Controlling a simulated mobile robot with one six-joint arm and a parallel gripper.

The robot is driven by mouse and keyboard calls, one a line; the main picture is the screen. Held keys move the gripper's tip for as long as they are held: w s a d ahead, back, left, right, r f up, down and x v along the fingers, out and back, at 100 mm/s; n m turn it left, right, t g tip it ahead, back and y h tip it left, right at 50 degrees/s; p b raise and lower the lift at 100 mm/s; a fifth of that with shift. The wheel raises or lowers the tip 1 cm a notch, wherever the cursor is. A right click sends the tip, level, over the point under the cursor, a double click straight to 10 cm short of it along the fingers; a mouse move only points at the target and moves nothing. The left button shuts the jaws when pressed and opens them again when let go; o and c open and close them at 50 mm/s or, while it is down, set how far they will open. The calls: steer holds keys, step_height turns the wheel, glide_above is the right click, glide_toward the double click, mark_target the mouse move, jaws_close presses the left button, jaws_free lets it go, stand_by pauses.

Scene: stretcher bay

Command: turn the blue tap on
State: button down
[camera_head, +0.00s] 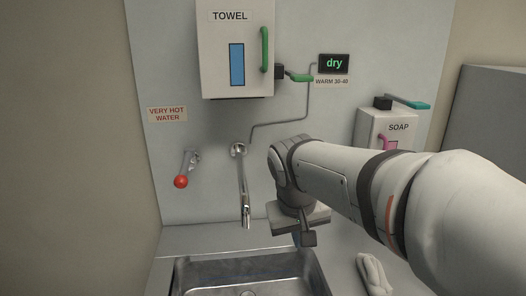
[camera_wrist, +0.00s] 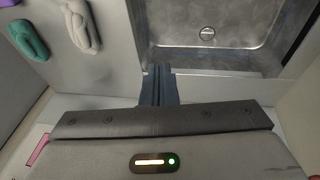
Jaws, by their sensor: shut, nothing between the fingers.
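I cannot make out a blue tap in either view; my arm covers part of the wall panel to the right of the spout. The metal spout (camera_head: 244,190) hangs from the wall above the sink (camera_head: 180,280). My gripper (camera_head: 304,240) points down near the sink's right back corner, right of the spout. In the wrist view my gripper (camera_wrist: 158,75) shows its dark fingers together and empty, beside the edge of the sink (camera_wrist: 185,58). They appear to touch nothing.
A red-knobbed lever (camera_head: 181,182) is left of the spout under a "VERY HOT WATER" sign (camera_head: 167,114). The towel box (camera_head: 213,60), soap box (camera_head: 370,125) and a white cloth (camera_head: 373,272) are nearby.

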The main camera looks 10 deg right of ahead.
steer(key=w+a+r+t+h+p, duration=0.1)
steer(key=w+a+r+p, duration=0.1)
steer(key=w+r, duration=0.6)
steer(key=w+a+r+m+h+p, duration=0.1)
steer(key=w+a+r+h+p, duration=0.1)
steer(key=w+a+r, duration=0.3)
steer(key=w+r, duration=0.3)
steer(key=shift+r+t, duration=0.35)
steer(key=shift+t, duration=0.05)
steer(key=w+d+f+p, duration=0.3)
steer(key=d+f, duration=0.5)
steer(key=f, duration=0.1)
steer(key=shift+w+d, duration=0.15)
steer(key=shift+w, duration=0.15)
steer(key=shift+f, duration=0.1)
